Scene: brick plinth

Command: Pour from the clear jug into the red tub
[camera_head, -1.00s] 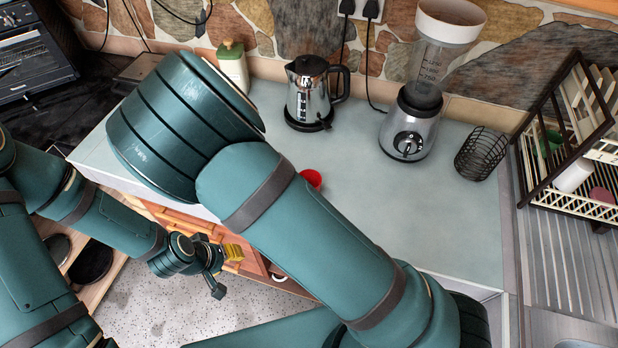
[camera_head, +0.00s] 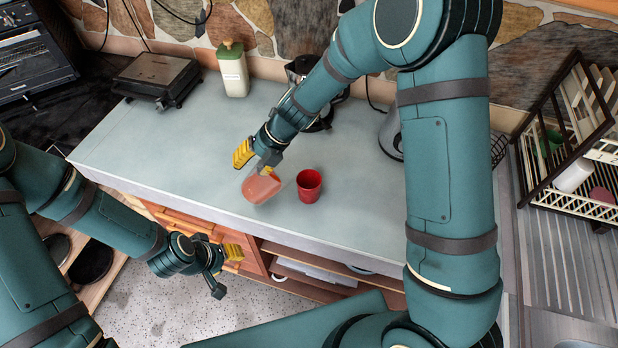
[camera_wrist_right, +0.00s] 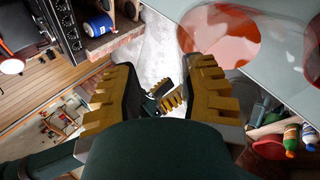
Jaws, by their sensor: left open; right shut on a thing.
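The clear jug (camera_head: 262,187) shows a reddish-orange tint and looks tilted beside the red tub (camera_head: 309,186), to its left in the head view. My right gripper (camera_head: 257,157) is shut on the jug from above and left. The tub stands upright on the counter, its mouth facing up; its inside is too small to read. In the wrist view a reddish see-through round part of the jug (camera_wrist_right: 222,38) shows beyond my right fingers (camera_wrist_right: 165,95). I cannot tell whether any liquid is leaving the jug. My left gripper (camera_head: 220,268) is open and empty, below the counter's front edge.
The blender is mostly hidden behind that arm. A dish rack (camera_head: 575,150) stands at right. The counter's left part is clear.

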